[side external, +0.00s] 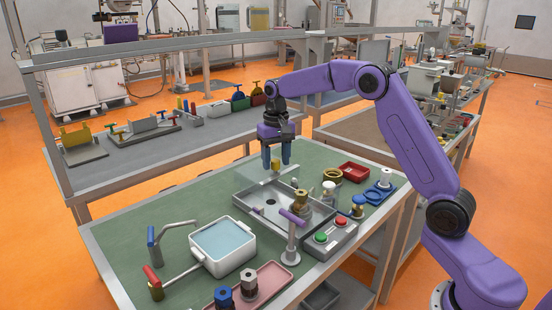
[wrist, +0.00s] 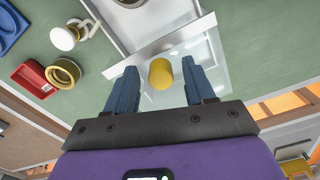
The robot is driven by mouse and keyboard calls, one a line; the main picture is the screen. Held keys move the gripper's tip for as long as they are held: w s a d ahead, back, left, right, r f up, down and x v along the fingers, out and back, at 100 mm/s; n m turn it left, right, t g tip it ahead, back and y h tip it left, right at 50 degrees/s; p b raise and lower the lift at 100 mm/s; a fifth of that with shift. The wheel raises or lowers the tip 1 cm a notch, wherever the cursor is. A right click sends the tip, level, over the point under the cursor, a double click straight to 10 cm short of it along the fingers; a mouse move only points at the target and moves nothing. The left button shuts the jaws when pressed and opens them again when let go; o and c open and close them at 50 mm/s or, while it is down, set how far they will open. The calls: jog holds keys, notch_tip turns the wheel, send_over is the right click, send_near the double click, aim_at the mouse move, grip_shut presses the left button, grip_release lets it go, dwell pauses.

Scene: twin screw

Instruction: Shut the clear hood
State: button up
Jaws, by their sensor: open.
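The clear hood (side external: 248,176) is a see-through panel with a pale edge strip, standing raised at the back of a grey tray-like base (side external: 242,213). A yellow knob (side external: 276,166) is on the hood. In the wrist view the hood (wrist: 211,67) lies under my gripper, and the knob (wrist: 160,73) sits between the fingers. My gripper (side external: 276,161) points down over the knob with its blue fingers open, one on each side. In the wrist view gaps show between the knob and both fingers (wrist: 157,88). The hood's exact tilt is hard to tell.
A brass fitting (side external: 300,200) stands on the base's right side. A purple-handled post (side external: 291,240) and a button box (side external: 331,238) stand in front. A white basin (side external: 250,262) is at front left, a red tray (side external: 353,172) at right. Green bench top (side external: 150,213) is clear at left.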

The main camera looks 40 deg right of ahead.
grip_shut()
jog(key=s, duration=1.3)
jog(key=shift+s, duration=0.4)
grip_release()
jog(key=shift+r, duration=0.15)
notch_tip(320, 180, up, 17)
jog(key=shift+r, duration=0.1)
dwell(0.6)
